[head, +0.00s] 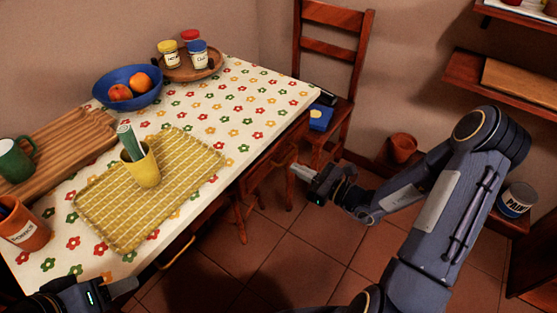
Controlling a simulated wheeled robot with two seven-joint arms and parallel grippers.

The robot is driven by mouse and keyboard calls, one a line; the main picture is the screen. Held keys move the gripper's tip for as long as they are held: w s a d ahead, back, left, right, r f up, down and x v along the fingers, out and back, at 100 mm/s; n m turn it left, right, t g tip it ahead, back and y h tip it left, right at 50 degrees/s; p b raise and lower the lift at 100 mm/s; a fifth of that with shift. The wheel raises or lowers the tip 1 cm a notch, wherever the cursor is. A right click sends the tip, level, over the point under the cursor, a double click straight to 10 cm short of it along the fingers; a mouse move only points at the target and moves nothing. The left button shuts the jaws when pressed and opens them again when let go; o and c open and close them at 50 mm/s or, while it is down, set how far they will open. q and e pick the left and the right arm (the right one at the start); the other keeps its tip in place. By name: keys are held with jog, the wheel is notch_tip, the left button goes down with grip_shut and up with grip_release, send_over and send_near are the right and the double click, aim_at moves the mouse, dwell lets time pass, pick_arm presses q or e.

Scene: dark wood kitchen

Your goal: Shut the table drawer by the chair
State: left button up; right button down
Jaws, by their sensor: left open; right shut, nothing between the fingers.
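The table (245,92) has a flowered cloth, and its long front side runs from lower left to the chair (335,50) at the back. Under the edge near the chair, a dark wooden part (268,170), which looks like the drawer, shows in shadow; I cannot tell how far out it stands. My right gripper (297,172) is shut and empty, just to the right of that part; contact cannot be told. A curved handle (176,252) shows under the nearer edge. My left gripper (128,286) is open at the near table edge, partly out of frame.
On the table are a yellow cup (143,168) on a woven mat, a blue fruit bowl (125,100), a jar tray (212,67) and an orange mug (22,230). A blue box (320,117) lies on the chair seat. A pot (402,147) and paint can (516,200) stand at right.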

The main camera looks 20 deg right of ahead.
aim_at(270, 154)
jog(key=x, duration=0.7)
jog(key=shift+b, duration=0.3)
jog(key=x, duration=0.4)
jog(key=shift+w+a, duration=0.15)
jog(key=shift+a, duration=0.05)
jog(key=shift+r, duration=0.1)
jog(key=shift+d, duration=0.1)
